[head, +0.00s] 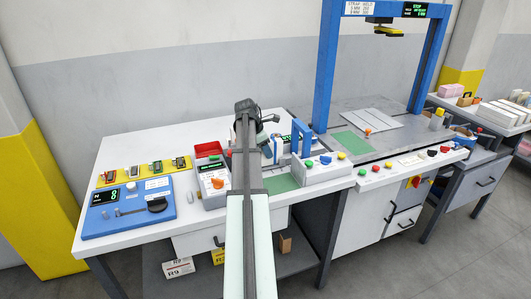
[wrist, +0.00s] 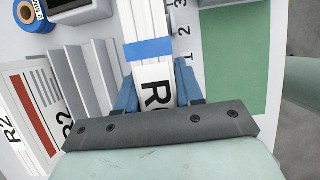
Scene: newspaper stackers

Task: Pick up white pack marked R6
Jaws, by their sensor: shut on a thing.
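A white pack (wrist: 147,28) with a blue band lies between the two blue fingers of my gripper (wrist: 157,85) in the wrist view. A large black R shows on its near end; the character after it is cut off by the gripper, so I cannot read the whole mark. The fingers are shut on the pack's sides. In the head view my arm hides most of the gripper and the pack. I cannot tell whether the pack is lifted or still resting on the surface.
Left of the pack are a grey ribbed rack (wrist: 88,72) and a white sheet marked R2 (wrist: 32,100). A green pad (wrist: 232,65) lies to the right.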

